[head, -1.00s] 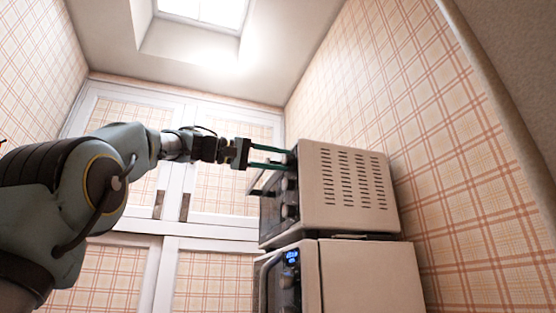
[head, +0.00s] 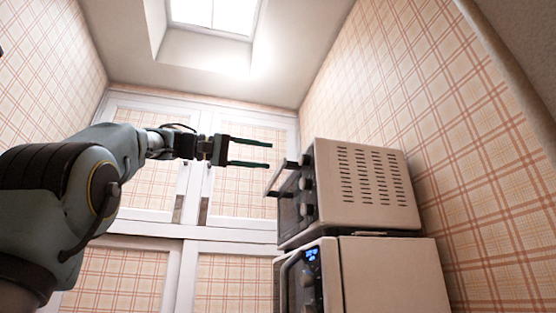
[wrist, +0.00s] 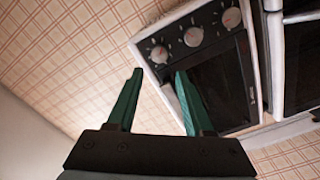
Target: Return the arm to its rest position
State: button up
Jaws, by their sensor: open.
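My gripper (head: 270,154) is open and empty in the head view. Its two green fingers point right, toward the upper oven, with a gap of air between the fingertips and the oven front. In the wrist view my gripper (wrist: 158,75) shows both fingers apart with nothing between them. My arm reaches in from the left of the head view, roughly level and slightly raised.
A cream toaster oven (head: 375,190) with a handle and knobs stands on a second appliance (head: 395,275) with a blue display. The oven's knobs and dark door show in the wrist view (wrist: 215,75). White-framed plaid cupboard doors (head: 245,170) are behind.

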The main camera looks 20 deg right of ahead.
jog(key=shift+w+a, duration=0.15)
jog(key=shift+a, duration=0.6)
